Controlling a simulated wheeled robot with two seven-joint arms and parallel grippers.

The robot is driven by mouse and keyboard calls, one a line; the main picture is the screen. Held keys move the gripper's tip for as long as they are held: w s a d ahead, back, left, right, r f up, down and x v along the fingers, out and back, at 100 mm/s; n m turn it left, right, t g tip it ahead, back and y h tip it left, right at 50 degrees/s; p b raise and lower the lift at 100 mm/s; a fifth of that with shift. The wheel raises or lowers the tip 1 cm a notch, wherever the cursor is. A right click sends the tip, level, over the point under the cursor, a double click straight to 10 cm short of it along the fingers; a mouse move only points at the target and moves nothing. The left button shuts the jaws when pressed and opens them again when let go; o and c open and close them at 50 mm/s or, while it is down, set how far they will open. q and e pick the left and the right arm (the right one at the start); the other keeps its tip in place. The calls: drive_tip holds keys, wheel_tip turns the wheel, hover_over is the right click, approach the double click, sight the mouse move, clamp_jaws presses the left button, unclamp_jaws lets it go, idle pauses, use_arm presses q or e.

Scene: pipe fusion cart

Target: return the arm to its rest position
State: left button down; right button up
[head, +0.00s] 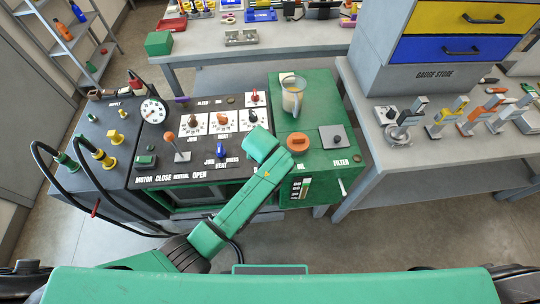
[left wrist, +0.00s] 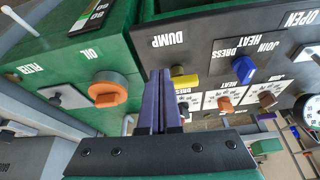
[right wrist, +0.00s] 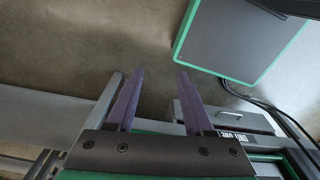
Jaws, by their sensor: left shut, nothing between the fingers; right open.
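My left arm (head: 238,203) reaches up from the bottom of the head view over the front of the control cart, its green wrist (head: 266,146) at the cart's right part. The fingers are hidden there. In the left wrist view the purple fingers of my left gripper (left wrist: 160,75) are together and empty, in front of the panel near the yellow knob (left wrist: 184,81) by the DUMP label. I cannot tell whether they touch anything. In the right wrist view my right gripper (right wrist: 155,75) has its fingers apart, with bare floor between them. It is not in the head view.
The black panel (head: 180,147) carries a gauge (head: 153,110), an orange-topped lever (head: 169,137) and a blue knob (head: 221,152). A jug (head: 292,94) and an orange cap (head: 298,142) sit on the green unit. Hoses (head: 62,189) loop at left. Floor in front is partly clear.

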use_arm(q)
drive_tip(key=v, duration=0.4)
drive_tip(key=s+a+f+m+g+b, duration=0.1)
drive_tip(key=s+a+f, duration=0.2)
drive_tip(key=f, duration=0.6)
drive_tip(key=s+a+f+b, duration=0.2)
drive_tip(key=s+a+f, duration=0.1)
drive_tip(key=f, duration=0.6)
drive_tip(key=s+a+f+m+g+b, duration=0.1)
drive_tip(key=s+a+f, duration=0.25)
drive_tip(key=f, duration=0.55)
drive_tip(key=s+a+f+b, duration=0.1)
drive_tip(key=s+a+f, duration=0.4)
drive_tip(key=s, duration=0.3)
drive_tip(key=s+a+f+g, duration=0.1)
drive_tip(key=s+a+f, duration=0.4)
drive_tip(key=s, duration=0.3)
drive_tip(key=s+a+f+b, duration=0.1)
drive_tip(key=s+a+f, duration=0.4)
drive_tip(key=s, duration=0.4)
drive_tip(key=shift+a+f+b, duration=0.2)
drive_tip(key=shift+a+b, duration=0.1)
drive_tip(key=shift+a, duration=0.1)
use_arm(e)
wheel_tip(320, 180, down, 7)
drive_tip(key=shift+w+a, duration=0.35)
drive_tip(key=shift+a, duration=0.05)
drive_tip(key=shift+a+r, duration=0.1)
drive_tip(key=shift+a, duration=0.05)
